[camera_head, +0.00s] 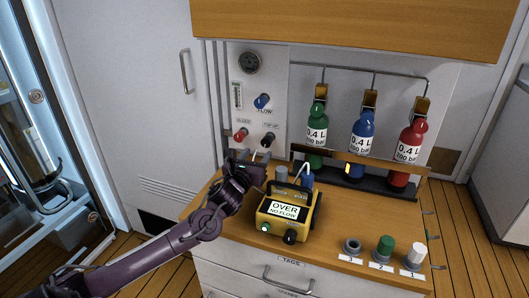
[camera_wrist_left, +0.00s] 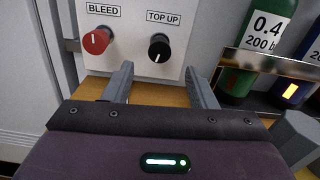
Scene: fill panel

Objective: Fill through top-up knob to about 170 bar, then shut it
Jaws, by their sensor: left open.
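The black top-up knob (camera_wrist_left: 159,47) sits on the white panel, under its TOP UP label, with its white mark pointing down and slightly left. It also shows in the head view (camera_head: 267,139). My left gripper (camera_wrist_left: 160,85) is open and empty, its two fingers pointing at the panel below the knob, apart from it. In the head view my left gripper (camera_head: 256,160) is in front of the panel's lower part. The round gauge (camera_head: 249,62) is at the panel's top; its reading is too small to tell. My right gripper is not in view.
The red bleed knob (camera_wrist_left: 96,41) is left of the top-up knob. The blue flow knob (camera_head: 262,101) is above. A yellow meter (camera_head: 287,213) reading OVER, NO FLOW stands on the counter. Green (camera_head: 316,138), blue (camera_head: 362,133) and red (camera_head: 408,150) bottles stand in a rack at right.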

